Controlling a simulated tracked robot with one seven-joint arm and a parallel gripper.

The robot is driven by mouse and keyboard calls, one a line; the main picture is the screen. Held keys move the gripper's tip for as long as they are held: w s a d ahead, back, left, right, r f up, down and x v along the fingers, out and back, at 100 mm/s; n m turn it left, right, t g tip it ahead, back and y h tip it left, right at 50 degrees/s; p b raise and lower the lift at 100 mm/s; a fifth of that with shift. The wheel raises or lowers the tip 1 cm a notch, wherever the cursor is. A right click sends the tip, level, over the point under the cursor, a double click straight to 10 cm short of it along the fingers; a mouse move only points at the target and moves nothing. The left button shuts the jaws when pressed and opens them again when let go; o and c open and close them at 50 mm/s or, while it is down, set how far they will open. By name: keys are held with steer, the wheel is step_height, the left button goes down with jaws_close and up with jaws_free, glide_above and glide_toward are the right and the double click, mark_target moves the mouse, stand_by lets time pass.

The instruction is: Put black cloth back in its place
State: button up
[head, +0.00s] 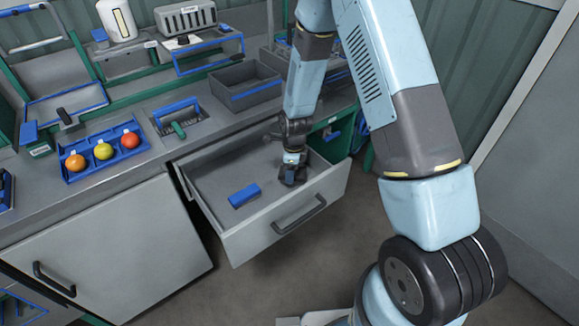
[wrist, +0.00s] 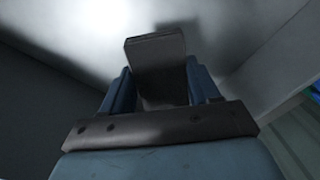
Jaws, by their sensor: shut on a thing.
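My gripper (head: 293,165) reaches down into the open drawer (head: 283,232), near its right side. It is shut on a dark, flat-sided thing, which I take to be the black cloth (head: 292,178). In the wrist view the dark cloth (wrist: 157,58) stands out between the two blue fingers, with a pale drawer surface beyond it. I cannot tell whether it touches the drawer floor. My arm and fingers hide part of it in the head view.
A blue block (head: 244,195) lies in the drawer, left of my gripper. On the counter are a blue tray (head: 72,178) with three fruits, a grey open bin (head: 246,86) and a blue-handled holder (head: 180,118). The left drawer floor is mostly free.

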steer(key=shift+f, duration=2.3)
steer(key=shift+f, duration=0.2)
steer(key=o, duration=1)
steer(key=c, duration=0.3)
steer(key=shift+w+r, duration=0.1)
steer(key=shift+r, duration=3.4)
